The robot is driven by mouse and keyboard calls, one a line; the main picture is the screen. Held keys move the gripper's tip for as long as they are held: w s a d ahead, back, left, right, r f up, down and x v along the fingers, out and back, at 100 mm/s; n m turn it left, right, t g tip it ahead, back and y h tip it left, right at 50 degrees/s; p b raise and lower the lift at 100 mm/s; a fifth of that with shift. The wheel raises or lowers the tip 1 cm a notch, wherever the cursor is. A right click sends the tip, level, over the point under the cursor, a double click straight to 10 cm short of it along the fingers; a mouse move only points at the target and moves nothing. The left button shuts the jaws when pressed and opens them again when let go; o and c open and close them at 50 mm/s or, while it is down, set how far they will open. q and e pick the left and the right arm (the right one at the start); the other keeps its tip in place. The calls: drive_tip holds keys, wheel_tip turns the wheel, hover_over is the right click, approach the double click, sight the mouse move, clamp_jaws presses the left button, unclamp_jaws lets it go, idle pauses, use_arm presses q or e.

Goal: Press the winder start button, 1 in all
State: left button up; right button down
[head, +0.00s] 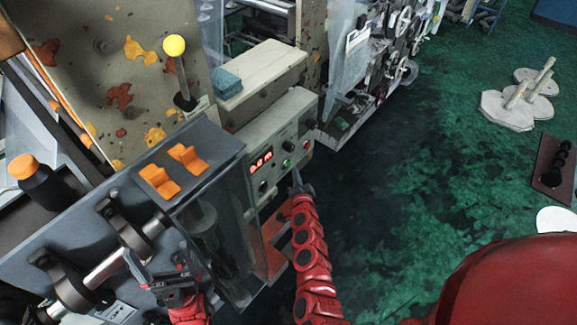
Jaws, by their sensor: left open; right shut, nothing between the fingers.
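The control panel (281,132) is a grey-beige box with a lit red display (261,161). A small green button (286,164) sits right of the display. Small dark knobs and a small red control are also on this face. My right gripper (297,178) is shut and empty, its tip just below the green button in the picture. I cannot tell whether it touches the panel. My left gripper (166,278) is open and empty, at the lower left beside a metal shaft (106,267). Any lettering on the buttons is too small to read.
Orange clips (173,171) and an orange-capped bottle (40,182) are at left. Green floor (430,150) is open at right, with white discs (507,108) beyond.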

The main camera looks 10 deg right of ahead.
drive_tip(key=shift+w+a, duration=0.2)
drive_tip(key=shift+w, duration=0.15)
